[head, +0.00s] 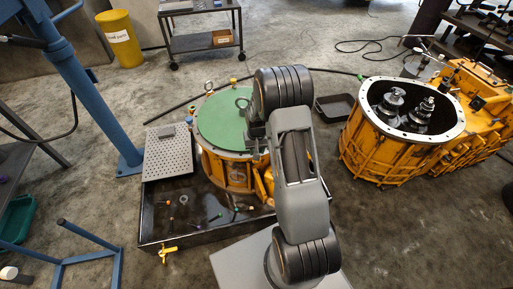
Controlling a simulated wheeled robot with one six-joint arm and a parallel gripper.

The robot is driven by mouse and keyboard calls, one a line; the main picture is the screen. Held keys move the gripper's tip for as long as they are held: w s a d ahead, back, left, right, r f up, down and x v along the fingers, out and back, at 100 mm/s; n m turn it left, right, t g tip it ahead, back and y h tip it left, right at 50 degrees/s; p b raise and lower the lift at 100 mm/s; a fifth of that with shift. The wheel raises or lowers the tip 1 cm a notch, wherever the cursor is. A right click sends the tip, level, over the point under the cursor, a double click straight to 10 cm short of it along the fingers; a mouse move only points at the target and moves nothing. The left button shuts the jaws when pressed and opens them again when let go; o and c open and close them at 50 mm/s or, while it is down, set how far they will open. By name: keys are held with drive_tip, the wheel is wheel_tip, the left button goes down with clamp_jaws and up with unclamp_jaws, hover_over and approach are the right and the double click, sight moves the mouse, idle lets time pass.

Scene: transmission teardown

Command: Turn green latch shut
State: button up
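A round green cover (218,122) lies on top of the yellow transmission housing (228,172), left of my arm. I cannot make out a green latch for sure; small coloured fittings stand around the cover's edge, including a yellow one (233,82) and a blue one (190,109). My gripper (256,138) is at the right edge of the cover, largely hidden by my own arm. Its fingers are too small and covered to tell whether they are open or touching anything. The right side of the housing is hidden behind my arm.
The housing stands in a black tray (152,222) with loose small parts and a perforated plate (168,156). An open yellow casing (365,150) with gears stands at the right. A blue post (95,100), yellow bin (120,40) and cart (200,42) are left and behind.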

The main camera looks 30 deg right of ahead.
drive_tip(key=n+p, duration=0.1)
drive_tip(key=n, duration=0.4)
drive_tip(key=shift+n, duration=0.7)
drive_tip(key=o, duration=0.9)
wheel_tip(320, 180, up, 14)
drive_tip(key=p, duration=0.4)
drive_tip(key=shift+f, duration=0.1)
idle(0.4)
drive_tip(key=s+a+r+m+t+p, duration=0.1)
drive_tip(key=s+a+r+p, duration=0.2)
drive_tip(key=r, duration=1)
drive_tip(key=s+a+r+m+t+p, duration=0.1)
drive_tip(key=s+a+r+p, duration=0.3)
drive_tip(key=s+r+p, duration=0.5)
drive_tip(key=s+a+r+m+t+p, duration=0.1)
drive_tip(key=s+a+r+p, duration=0.2)
drive_tip(key=r, duration=1.4)
drive_tip(key=shift+s+a+t+p, duration=0.15)
drive_tip(key=shift+s+p, duration=0.9)
drive_tip(key=shift+p, duration=0.9)
drive_tip(key=shift+s+a+t+p, duration=0.15)
drive_tip(key=shift+s+p, duration=0.85)
drive_tip(key=shift+p, duration=0.9)
